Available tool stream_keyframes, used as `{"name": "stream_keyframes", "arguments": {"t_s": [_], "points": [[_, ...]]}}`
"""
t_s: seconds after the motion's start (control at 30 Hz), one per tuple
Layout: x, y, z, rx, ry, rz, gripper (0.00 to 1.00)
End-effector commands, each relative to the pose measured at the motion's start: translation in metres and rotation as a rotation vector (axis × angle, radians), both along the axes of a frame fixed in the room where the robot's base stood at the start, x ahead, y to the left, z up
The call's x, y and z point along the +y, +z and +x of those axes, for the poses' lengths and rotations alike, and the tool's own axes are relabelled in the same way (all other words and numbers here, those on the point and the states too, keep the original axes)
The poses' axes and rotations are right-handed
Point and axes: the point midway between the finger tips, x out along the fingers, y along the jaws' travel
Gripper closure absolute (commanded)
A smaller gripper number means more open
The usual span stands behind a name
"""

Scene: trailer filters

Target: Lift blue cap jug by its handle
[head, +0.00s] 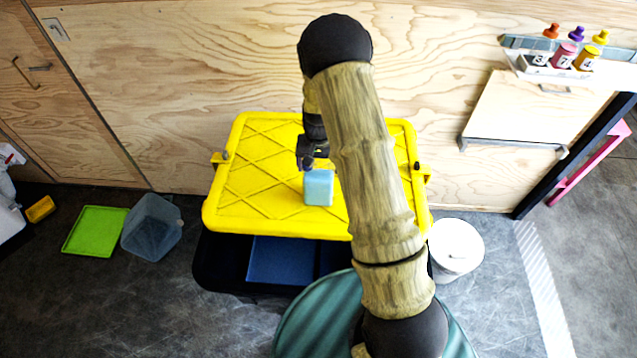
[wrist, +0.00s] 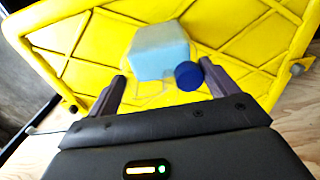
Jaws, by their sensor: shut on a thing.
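The blue cap jug (head: 318,188) has a pale blue body and is over the yellow lid in the head view, below my gripper (head: 312,160). In the wrist view the jug's body (wrist: 158,52) is beyond the fingertips, with its dark blue cap (wrist: 188,76) close to the right finger. A faint clear handle outline lies between the fingers of my gripper (wrist: 163,82), which is shut on the jug. The exact contact at the handle is hard to see. I cannot tell whether the jug's base touches the lid.
The yellow lid (head: 262,180) covers a black bin (head: 215,262). A white bucket (head: 456,248) stands at its right. A clear container (head: 152,227) and a green lid (head: 95,230) are on the floor at left. Small bottles (head: 563,56) sit on a shelf at upper right. A plywood wall (head: 200,70) stands behind.

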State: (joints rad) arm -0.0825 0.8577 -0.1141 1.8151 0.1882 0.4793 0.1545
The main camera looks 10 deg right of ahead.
Motion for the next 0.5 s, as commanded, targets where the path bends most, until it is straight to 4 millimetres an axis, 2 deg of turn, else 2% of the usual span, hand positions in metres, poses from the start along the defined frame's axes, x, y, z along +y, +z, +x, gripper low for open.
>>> {"name": "stream_keyframes", "arguments": {"t_s": [0.27, 0.5], "points": [[0.000, 0.004, 0.001, -0.003, 0.000, 0.000, 0.80], [0.000, 0.028, 0.002, -0.007, 0.000, 0.001, 0.80]]}}
